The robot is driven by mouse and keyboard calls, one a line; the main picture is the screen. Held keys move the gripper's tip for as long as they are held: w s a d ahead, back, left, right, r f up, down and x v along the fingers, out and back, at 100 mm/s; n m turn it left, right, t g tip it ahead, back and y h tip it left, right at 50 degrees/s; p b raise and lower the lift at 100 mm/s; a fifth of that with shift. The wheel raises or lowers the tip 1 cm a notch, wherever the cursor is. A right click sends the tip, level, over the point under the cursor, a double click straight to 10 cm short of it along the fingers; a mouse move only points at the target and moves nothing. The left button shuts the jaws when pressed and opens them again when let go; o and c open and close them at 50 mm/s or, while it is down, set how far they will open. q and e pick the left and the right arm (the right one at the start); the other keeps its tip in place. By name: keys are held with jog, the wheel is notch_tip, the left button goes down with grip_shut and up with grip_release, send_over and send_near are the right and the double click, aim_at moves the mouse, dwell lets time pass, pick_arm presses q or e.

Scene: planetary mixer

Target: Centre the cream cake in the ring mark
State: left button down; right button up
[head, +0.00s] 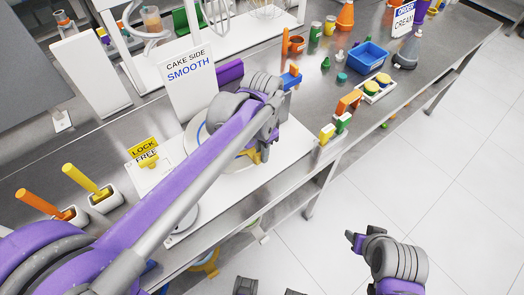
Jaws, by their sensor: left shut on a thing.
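The cream cake cannot be clearly told apart. A pale round shape (233,167) shows partly behind my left arm on the white board, and I cannot tell whether it is cake or plate. The ring mark is not clearly visible. My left gripper (262,153) is over the right side of the round shape, pointing down, shut on a small yellow piece (250,155). The arm hides much of this spot. My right gripper (355,241) is over the floor at the lower right, away from the counter; its finger opening is unclear.
A "CAKE SIDE SMOOTH" sign (190,80) stands behind the round shape. Orange (40,203) and yellow (85,180) handles stand in holders at the front left. A blue bin (367,58) and coloured blocks (348,103) are right. The floor right is clear.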

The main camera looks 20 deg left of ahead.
aim_at(251, 160)
pick_arm(q)
jog(key=shift+a, duration=0.15)
jog(key=shift+s+a, duration=0.25)
jog(key=shift+a, duration=0.45)
jog(key=shift+s+a, duration=0.2)
jog(key=shift+a, duration=0.45)
jog(key=c, duration=0.8)
grip_release()
jog(key=shift+r, duration=0.1)
notch_tip(251, 160, up, 11)
jog(key=s+a+f+n+t, duration=0.1)
jog(key=s+f+n, duration=0.1)
jog(key=s+f, duration=0.2)
jog(key=s+a+f+n+t, duration=0.1)
jog(key=s+f+n+t, duration=0.1)
jog(key=f, duration=0.4)
jog(key=s+a+f+n+t+p, duration=0.1)
jog(key=s+f+n+t, duration=0.1)
jog(key=s+f, duration=0.3)
jog(key=shift+s+a+n, duration=0.15)
jog(key=shift+s+n, duration=0.25)
jog(key=shift+s, duration=0.15)
jog(key=shift+s+a+n, duration=0.15)
jog(key=shift+s+n, duration=0.25)
jog(key=shift+s, duration=0.15)
